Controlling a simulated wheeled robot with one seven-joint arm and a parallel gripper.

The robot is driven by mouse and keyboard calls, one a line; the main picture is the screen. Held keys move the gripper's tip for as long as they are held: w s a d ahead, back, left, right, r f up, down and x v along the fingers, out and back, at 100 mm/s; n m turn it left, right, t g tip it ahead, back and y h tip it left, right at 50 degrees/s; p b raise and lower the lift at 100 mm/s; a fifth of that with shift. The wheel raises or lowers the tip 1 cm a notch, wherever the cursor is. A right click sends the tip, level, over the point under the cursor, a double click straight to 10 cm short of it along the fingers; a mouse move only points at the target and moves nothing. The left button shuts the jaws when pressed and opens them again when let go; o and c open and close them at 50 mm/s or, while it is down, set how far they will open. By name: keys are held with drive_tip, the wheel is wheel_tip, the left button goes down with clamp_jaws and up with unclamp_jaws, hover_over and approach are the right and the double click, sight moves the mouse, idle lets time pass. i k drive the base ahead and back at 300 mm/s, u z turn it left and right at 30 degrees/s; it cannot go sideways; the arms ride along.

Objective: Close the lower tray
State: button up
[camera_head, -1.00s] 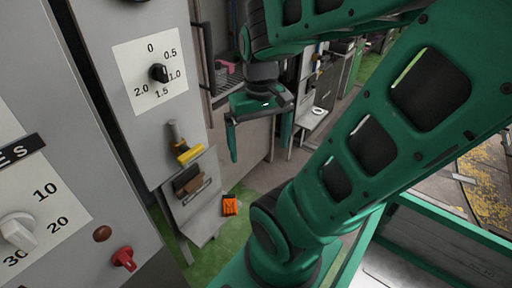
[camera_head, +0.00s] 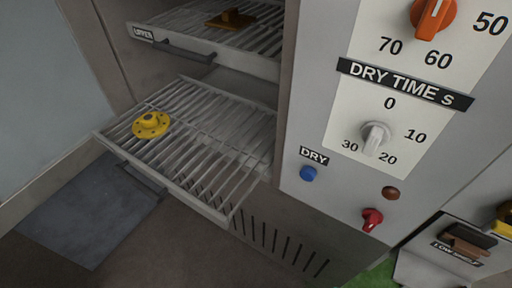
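The lower tray (camera_head: 218,205) is a slatted metal rack pulled well out of the cabinet. A yellow flanged part (camera_head: 151,124) lies on its far left part. A dark handle (camera_head: 138,181) is on its left front edge. The upper tray (camera_head: 272,70), labelled UPPER, sits above it and also shows slats, a dark handle (camera_head: 175,47) and an orange-brown part (camera_head: 230,19). My gripper is not in view now.
The control panel to the right has an orange knob (camera_head: 433,17), a white dry-time knob (camera_head: 375,138), a blue DRY button (camera_head: 308,173) and a red knob (camera_head: 372,218). A grey mat (camera_head: 85,210) lies on the floor, lower left. A labelled shelf (camera_head: 455,262) juts out at lower right.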

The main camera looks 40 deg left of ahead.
sight(205, 209)
drive_tip(key=u, duration=2.25)
